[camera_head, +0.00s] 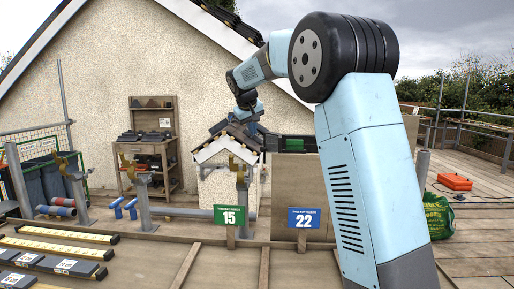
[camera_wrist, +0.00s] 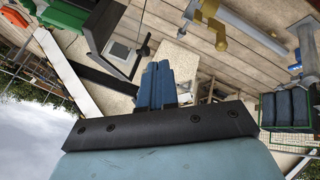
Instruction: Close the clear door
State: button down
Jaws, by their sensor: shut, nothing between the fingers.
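I cannot make out a clear door in either view. A small roof model (camera_head: 228,145) with dark tiles and a cream front stands in the middle of the head view. My arm reaches over from the right, and my gripper (camera_head: 247,112) is small and partly hidden just above this model's roof. In the wrist view my gripper (camera_wrist: 157,85) shows as blue fingers, shut and empty, beyond a dark bolted bar. A dark frame with a pale panel (camera_wrist: 118,52) lies up and left of the fingers; I cannot tell whether it is a door.
Green sign 15 (camera_head: 229,215) and blue sign 22 (camera_head: 304,218) stand in front. A wooden shelf bench (camera_head: 147,165) is by the wall. A green box (camera_head: 294,144) is right of the roof model. An orange case (camera_head: 455,182) lies on the right decking, which is mostly clear.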

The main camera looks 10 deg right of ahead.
aim_at(272, 150)
jog(key=w+d+f, duration=0.4)
jog(key=w+f, duration=0.5)
jog(key=w, duration=0.2)
jog(key=shift+w+f, duration=0.15)
jog(key=shift+f, duration=0.15)
jog(key=shift+d, duration=0.2)
dwell(0.3)
